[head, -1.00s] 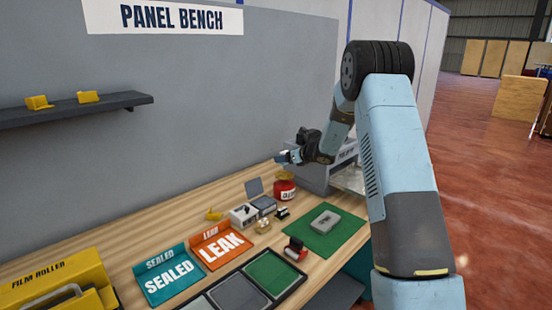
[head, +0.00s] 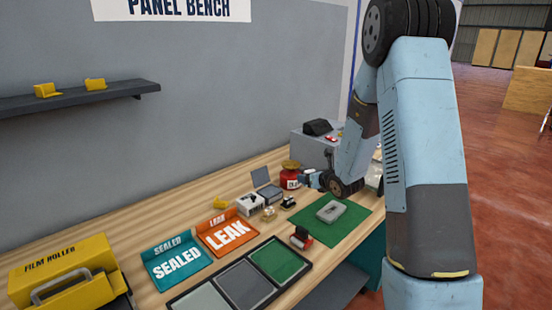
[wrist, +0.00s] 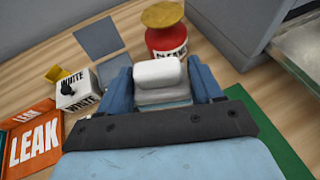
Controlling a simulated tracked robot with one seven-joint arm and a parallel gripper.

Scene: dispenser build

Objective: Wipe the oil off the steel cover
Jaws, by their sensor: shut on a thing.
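The grey cover (head: 331,211) lies flat on a green mat (head: 309,229) on the bench; a small opening or mark shows in its middle. Oil on it is too small to make out. My gripper (head: 310,180) is just behind the cover, above the bench and close to the red can. In the wrist view my gripper (wrist: 160,92) is shut on a white rounded pad (wrist: 157,71) between its blue fingers. The red can (head: 291,182) with a yellow top, its label partly hidden, also shows ahead of the pad in the wrist view (wrist: 166,40).
A white switch box (head: 250,205), a hinged grey case (head: 269,192) and a red-and-black item (head: 301,238) stand around the mat. Orange LEAK (head: 228,236) and teal SEALED (head: 177,266) trays lie left. A grey machine (head: 318,148) stands behind my gripper.

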